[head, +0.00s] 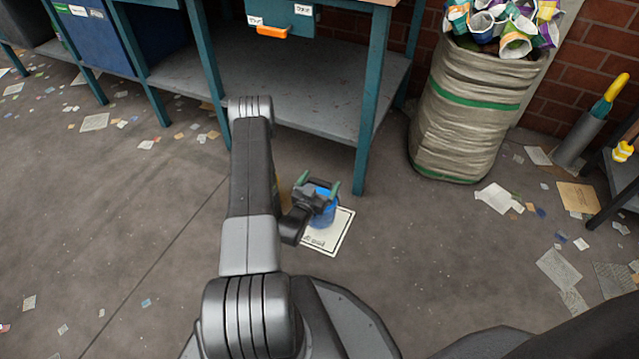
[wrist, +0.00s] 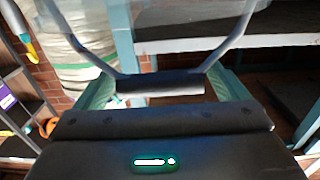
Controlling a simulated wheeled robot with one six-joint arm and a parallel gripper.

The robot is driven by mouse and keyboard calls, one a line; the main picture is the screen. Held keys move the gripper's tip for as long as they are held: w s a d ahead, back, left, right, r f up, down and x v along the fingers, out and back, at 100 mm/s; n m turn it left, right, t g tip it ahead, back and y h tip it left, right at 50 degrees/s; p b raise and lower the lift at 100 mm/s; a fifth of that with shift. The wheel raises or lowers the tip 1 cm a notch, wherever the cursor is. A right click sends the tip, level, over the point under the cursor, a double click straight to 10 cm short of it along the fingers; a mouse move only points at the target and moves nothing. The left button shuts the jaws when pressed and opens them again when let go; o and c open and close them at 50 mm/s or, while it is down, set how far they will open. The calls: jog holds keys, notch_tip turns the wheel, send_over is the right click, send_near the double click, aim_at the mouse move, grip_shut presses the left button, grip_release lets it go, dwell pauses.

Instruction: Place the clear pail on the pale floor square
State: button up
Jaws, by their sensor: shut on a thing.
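My gripper (head: 319,184) is low over the floor in front of the bench, its green-tipped fingers apart with the pail's handle between them. The pail (head: 323,213) looks blue in the head view and is partly hidden by my gripper. In the wrist view, a dark grip bar (wrist: 160,84) with pale bent arms lies between the fingers of my gripper (wrist: 162,90). The pale floor square (head: 330,236), with a dark border and printed lettering, is directly under and around the pail. I cannot tell whether the pail touches it.
A teal-legged bench (head: 362,110) with a low grey shelf (head: 260,90) stands just behind. A large sack of cups (head: 465,110) stands at the back right. Paper scraps (head: 495,198) litter the floor. The floor at the left is mostly open.

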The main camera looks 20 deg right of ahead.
jog(key=shift+f+b, duration=0.85)
jog(key=shift+f, duration=1.5)
jog(key=o, duration=1.7)
jog(key=shift+f, duration=0.15)
